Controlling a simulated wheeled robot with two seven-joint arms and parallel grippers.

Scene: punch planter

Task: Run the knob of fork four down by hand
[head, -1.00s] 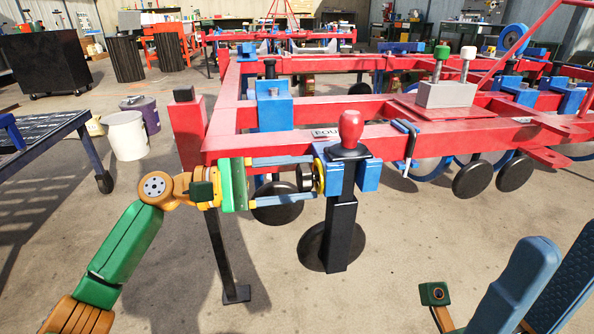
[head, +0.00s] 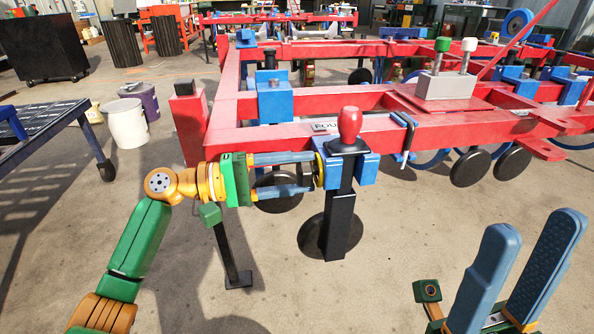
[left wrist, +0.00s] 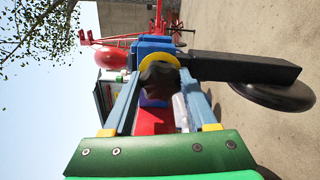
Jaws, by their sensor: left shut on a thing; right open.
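Fork four is the black upright shank (head: 340,225) at the near corner of the red frame, with a red grip (head: 349,124) on top and a blue bracket (head: 366,170) around it. In the left wrist view, the dark round knob (left wrist: 160,82) sits against a yellow disc (left wrist: 187,68) on the bracket's side. My left gripper (head: 316,172) reaches in from the left and is shut on the knob, one blue finger on each side. In the head view the fingers mostly hide the knob. My right gripper (head: 537,228) is open and empty at lower right, away from the frame.
The red frame (head: 240,105) spans the back; its label (head: 325,127) is partly hidden. A grey block (head: 445,86) with green and white knobs stands on it. A black stand leg (head: 229,255) is below my left wrist. A white bucket (head: 127,125) and table are left. Floor in front is clear.

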